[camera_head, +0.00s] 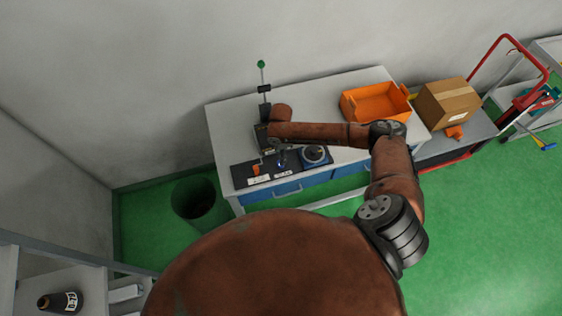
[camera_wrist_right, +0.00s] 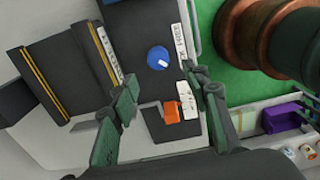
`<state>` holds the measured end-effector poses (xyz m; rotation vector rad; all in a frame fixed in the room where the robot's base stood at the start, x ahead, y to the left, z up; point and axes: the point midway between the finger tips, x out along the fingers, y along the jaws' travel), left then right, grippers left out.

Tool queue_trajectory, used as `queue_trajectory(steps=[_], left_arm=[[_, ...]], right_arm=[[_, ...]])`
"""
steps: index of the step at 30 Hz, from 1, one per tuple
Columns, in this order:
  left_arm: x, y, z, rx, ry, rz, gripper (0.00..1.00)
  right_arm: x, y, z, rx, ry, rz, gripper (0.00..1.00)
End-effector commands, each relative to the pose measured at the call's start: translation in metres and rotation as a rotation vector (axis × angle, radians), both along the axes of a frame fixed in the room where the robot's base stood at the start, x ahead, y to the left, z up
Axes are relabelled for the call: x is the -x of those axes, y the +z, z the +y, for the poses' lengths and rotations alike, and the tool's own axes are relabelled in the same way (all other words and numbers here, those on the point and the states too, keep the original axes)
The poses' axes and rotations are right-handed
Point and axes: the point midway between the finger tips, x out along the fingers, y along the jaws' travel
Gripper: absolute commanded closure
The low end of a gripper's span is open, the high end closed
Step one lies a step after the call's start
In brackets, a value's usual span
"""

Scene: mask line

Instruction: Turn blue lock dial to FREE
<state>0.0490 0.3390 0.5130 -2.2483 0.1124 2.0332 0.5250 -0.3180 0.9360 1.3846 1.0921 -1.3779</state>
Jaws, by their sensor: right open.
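The blue dial (camera_wrist_right: 158,57) sits on a dark panel (camera_wrist_right: 140,40) and has a small white pointer mark, towards the lower right in the wrist view. In the head view the blue dial (camera_head: 282,163) is small and near my right gripper. A white label (camera_wrist_right: 181,45) lies beside it; its turned lettering is too small to read surely. My right gripper (camera_wrist_right: 165,95) is open and empty above the panel, its fingers spread left and right with an orange handle (camera_wrist_right: 171,111) in view between them. The dial appears beyond the fingertips, apart from them. My left gripper is not in view.
On the table (camera_head: 230,115), a round grey-and-blue fixture (camera_head: 315,155) stands right of the dial, a green-knobbed lever (camera_head: 261,64) behind, and an orange bin (camera_head: 375,103) farther right. A cardboard box (camera_head: 447,103) is beyond. A dark waste bin (camera_head: 198,203) stands on the floor.

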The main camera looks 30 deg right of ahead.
Motion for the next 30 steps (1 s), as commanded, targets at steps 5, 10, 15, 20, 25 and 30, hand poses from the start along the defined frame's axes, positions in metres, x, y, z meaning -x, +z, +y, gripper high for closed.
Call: queue_trajectory(steps=[5, 10, 15, 20, 25, 30], left_arm=[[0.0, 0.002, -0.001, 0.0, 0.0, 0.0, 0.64], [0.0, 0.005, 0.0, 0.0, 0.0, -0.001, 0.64], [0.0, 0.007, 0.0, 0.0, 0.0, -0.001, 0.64], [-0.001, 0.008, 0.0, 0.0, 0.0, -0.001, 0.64], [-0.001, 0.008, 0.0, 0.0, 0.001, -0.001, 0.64], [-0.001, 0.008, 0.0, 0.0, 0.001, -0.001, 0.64]], right_arm=[[-0.001, -0.015, -0.003, 0.004, 0.0, 0.005, 0.57], [-0.001, -0.043, -0.004, 0.005, -0.002, 0.005, 0.57], [-0.001, -0.065, -0.004, 0.004, -0.001, 0.004, 0.57], [-0.001, -0.075, -0.003, 0.004, -0.001, 0.002, 0.57], [-0.001, -0.076, -0.003, 0.004, 0.0, 0.001, 0.57], [-0.001, -0.076, -0.003, 0.005, 0.0, 0.002, 0.62]])
